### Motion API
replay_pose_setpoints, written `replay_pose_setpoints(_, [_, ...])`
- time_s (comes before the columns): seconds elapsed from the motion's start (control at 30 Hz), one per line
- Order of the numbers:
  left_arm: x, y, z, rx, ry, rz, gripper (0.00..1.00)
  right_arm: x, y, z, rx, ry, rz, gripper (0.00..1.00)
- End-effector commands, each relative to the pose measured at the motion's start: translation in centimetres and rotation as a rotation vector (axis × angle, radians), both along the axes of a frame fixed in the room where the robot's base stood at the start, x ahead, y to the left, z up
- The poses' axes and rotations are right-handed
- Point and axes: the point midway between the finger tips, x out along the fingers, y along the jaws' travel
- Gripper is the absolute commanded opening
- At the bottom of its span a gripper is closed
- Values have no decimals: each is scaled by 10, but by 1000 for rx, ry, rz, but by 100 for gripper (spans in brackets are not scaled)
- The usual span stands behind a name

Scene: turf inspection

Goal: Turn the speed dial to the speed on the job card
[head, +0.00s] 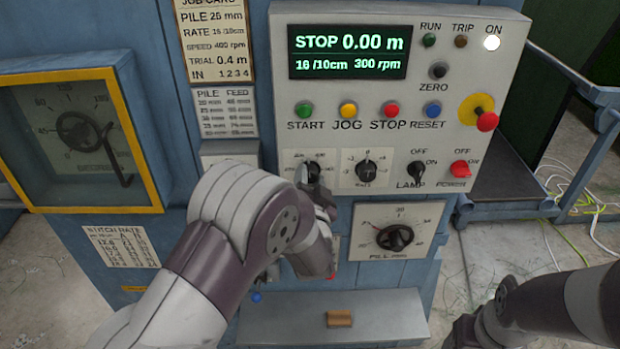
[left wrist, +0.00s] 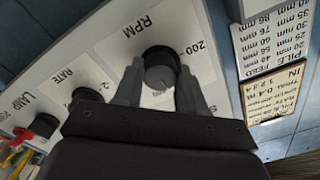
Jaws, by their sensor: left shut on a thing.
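The speed dial (head: 312,169) is a black knob on a white RPM plate on the control panel, partly hidden by my gripper in the head view. In the left wrist view the dial (left wrist: 160,66) sits between the two fingers of my left gripper (left wrist: 159,82), which is shut on it. My left gripper also shows in the head view (head: 320,188). The job card (head: 214,45) at the upper left reads speed 400 rpm.
The rate knob (head: 366,170) is just right of the dial. Beyond it are the lamp switch (head: 416,174) and red power switch (head: 460,169). The pile dial (head: 394,238) is below. A red emergency button (head: 486,120) sticks out at right. A ledge (head: 385,322) holds a small brown block (head: 339,319).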

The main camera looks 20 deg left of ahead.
Motion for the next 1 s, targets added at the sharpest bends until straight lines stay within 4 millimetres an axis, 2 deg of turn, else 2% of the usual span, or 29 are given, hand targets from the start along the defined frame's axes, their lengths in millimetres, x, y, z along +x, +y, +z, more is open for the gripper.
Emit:
replay_pose_setpoints(0.5, [1,-1,3,421,116,-1,9,0,0,14,0,0,0,68])
replay_pose_setpoints(1.0, [1,-1,2,598,166,-1,9,0,0,19,0,0,0,68])
